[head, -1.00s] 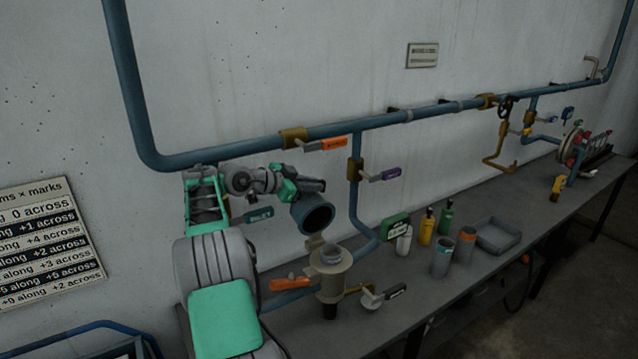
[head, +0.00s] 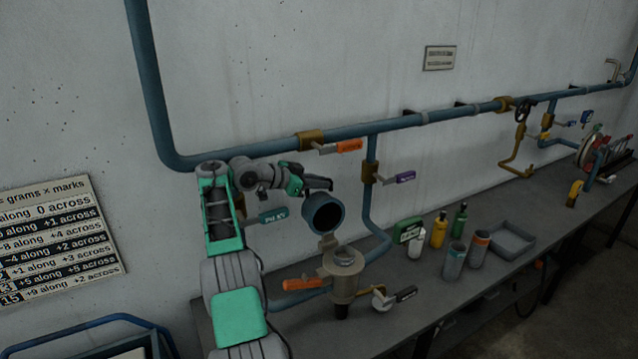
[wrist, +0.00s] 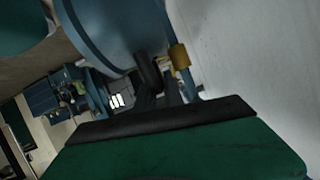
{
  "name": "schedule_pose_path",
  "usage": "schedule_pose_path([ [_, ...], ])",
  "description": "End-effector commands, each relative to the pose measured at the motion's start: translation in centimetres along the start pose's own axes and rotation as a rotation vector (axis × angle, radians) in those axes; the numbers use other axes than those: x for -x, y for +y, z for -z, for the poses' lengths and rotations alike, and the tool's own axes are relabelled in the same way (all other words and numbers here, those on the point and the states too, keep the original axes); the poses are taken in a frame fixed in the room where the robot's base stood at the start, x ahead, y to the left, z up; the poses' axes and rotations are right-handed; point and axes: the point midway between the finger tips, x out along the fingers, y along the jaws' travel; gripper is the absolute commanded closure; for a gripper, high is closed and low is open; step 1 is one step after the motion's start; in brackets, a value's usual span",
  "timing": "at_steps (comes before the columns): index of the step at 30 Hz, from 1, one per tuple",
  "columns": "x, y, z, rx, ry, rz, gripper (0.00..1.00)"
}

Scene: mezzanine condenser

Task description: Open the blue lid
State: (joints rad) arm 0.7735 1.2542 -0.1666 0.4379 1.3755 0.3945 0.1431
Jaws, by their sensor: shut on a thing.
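The blue lid (head: 323,213) is a round, hollow cap hinged to the top of the tan pot (head: 343,281). It stands swung up off the pot's mouth, tilted back to the left, with its dark inner side showing. The pot's grey round mouth (head: 345,259) is uncovered. My gripper (head: 324,186) is at the upper edge of the lid and shut on it; the exact contact is hard to see. In the wrist view the lid (wrist: 115,32) fills the upper middle, close to the dark fingers (wrist: 150,75).
An orange-handled valve (head: 304,284) is left of the pot, and a black-handled valve (head: 392,297) is right of it. Blue pipes (head: 371,205) run close behind. Bottles, grey cups (head: 454,261) and a grey tray (head: 512,240) stand farther right on the bench.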

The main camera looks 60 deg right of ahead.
Motion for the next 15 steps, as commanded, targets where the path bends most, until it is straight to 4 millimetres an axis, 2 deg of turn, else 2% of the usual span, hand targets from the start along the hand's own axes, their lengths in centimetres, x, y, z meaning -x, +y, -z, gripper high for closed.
schedule_pose_path([
  [1, 0.01, -0.01, 0.44, -0.005, 0.005, 0.001, 1.0],
  [10, 0.08, -0.05, 0.34, -0.004, 0.003, 0.002, 1.0],
  [11, 0.09, -0.05, 0.32, -0.004, 0.003, 0.002, 0.85],
  [15, 0.14, -0.07, 0.15, -0.002, 0.002, 0.002, 0.73],
])
